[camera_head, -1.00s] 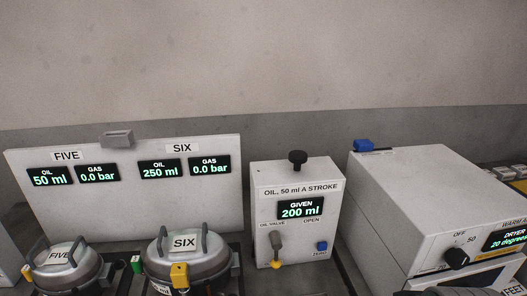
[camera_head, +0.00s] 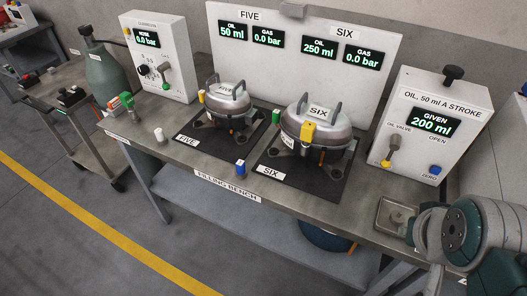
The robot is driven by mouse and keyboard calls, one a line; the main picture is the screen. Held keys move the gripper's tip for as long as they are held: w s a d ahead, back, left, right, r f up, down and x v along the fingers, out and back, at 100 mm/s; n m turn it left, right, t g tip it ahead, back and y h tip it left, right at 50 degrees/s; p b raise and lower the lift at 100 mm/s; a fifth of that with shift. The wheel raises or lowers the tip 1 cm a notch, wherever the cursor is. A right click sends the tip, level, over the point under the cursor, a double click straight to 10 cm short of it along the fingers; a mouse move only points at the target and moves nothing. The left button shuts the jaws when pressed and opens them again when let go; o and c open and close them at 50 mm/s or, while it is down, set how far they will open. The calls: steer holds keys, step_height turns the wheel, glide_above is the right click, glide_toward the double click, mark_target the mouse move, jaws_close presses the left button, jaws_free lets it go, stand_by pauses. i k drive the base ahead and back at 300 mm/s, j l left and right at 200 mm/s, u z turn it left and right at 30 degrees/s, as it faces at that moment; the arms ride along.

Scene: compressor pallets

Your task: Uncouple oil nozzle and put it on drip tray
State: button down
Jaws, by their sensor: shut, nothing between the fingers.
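A yellow block (camera_head: 308,132), apparently the oil nozzle, sits on the front of compressor SIX (camera_head: 316,118) in the head view. It looks seated on the compressor's port, but the exact join is too small to tell. A small square metal tray (camera_head: 382,226), apparently the drip tray, lies at the right end of the filling bench, below the oil box (camera_head: 446,88). Nothing yellow lies on it. My arm's links come in at the lower right, to the right of the tray and well away from the yellow block. My gripper's fingers do not show.
Compressor FIVE (camera_head: 229,98) stands left of SIX. A blue block (camera_head: 240,167) and a white cap (camera_head: 159,135) are near the bench's front edge. A grey-green bottle (camera_head: 104,75) and a trolley (camera_head: 68,108) stand at the left. The floor before the bench is clear.

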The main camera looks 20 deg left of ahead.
mark_target(307, 135)
steer(key=k+u, duration=0.15)
steer(key=u, duration=0.5)
steer(key=i+j+z, duration=0.15)
steer(key=i+j, duration=0.15)
steer(key=i+j+z, duration=0.15)
steer(key=i+j, duration=0.15)
steer(key=i+j+z, duration=0.15)
steer(key=j, duration=0.35)
steer(key=i, duration=0.1)
